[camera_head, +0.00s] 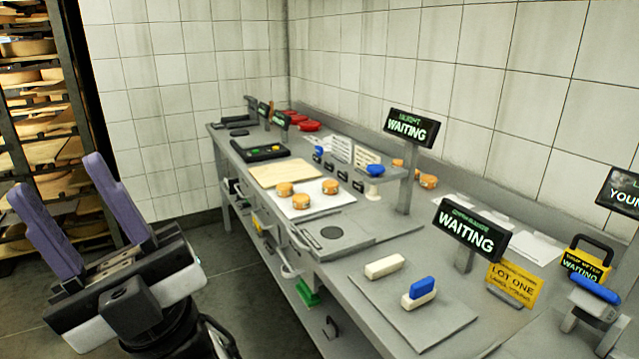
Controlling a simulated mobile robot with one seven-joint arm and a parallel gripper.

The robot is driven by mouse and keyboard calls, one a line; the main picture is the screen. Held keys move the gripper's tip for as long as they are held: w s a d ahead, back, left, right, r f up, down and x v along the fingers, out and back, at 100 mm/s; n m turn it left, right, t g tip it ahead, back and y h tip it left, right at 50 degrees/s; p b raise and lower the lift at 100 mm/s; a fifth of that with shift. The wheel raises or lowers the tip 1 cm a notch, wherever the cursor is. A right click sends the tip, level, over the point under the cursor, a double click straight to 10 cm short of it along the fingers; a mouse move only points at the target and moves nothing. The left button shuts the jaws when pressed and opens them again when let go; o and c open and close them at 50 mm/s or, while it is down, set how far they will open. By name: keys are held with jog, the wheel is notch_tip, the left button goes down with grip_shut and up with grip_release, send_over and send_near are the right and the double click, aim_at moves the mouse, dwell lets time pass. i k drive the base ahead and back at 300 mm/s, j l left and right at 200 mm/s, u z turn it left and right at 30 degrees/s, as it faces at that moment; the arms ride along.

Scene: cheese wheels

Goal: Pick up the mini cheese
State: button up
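Several small orange mini cheeses with pale labels show on the counter. Three sit on a white sheet: one mini cheese (285,189) at the back left, one (301,201) in front, and one (330,186) to the right. Another mini cheese (428,181) lies farther right by the back ledge, with one more (398,163) partly hidden behind a sign post. My gripper (78,213) is at the lower left, over the floor, with two purple fingers set wide apart. It is open and empty, well apart from the counter and the cheeses.
A grey counter (357,217) runs along the tiled wall. Signs reading WAITING (470,231) stand up on it. A wooden board (283,172) lies behind the white sheet (312,208). White and blue blocks (418,292) rest on a grey mat. A rack of cheese wheels (40,130) stands far left.

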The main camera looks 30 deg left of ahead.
aim_at(329, 186)
jog(key=i+j, duration=0.15)
jog(key=j, duration=0.3)
jog(key=i+j, duration=0.15)
jog(key=j, duration=0.3)
jog(key=i+j, duration=0.1)
jog(key=j, duration=0.35)
jog(key=i+j, duration=0.15)
jog(key=j, duration=0.35)
jog(key=i+j, duration=0.15)
jog(key=j, duration=0.3)
jog(key=i+j, duration=0.15)
jog(key=j, duration=0.3)
jog(key=i+j, duration=0.15)
jog(key=j, duration=0.3)
jog(key=i+j, duration=0.1)
jog(key=j, duration=0.35)
jog(key=i+l, duration=0.2)
jog(key=i, duration=0.25)
jog(key=i+l, duration=0.2)
jog(key=i, duration=0.3)
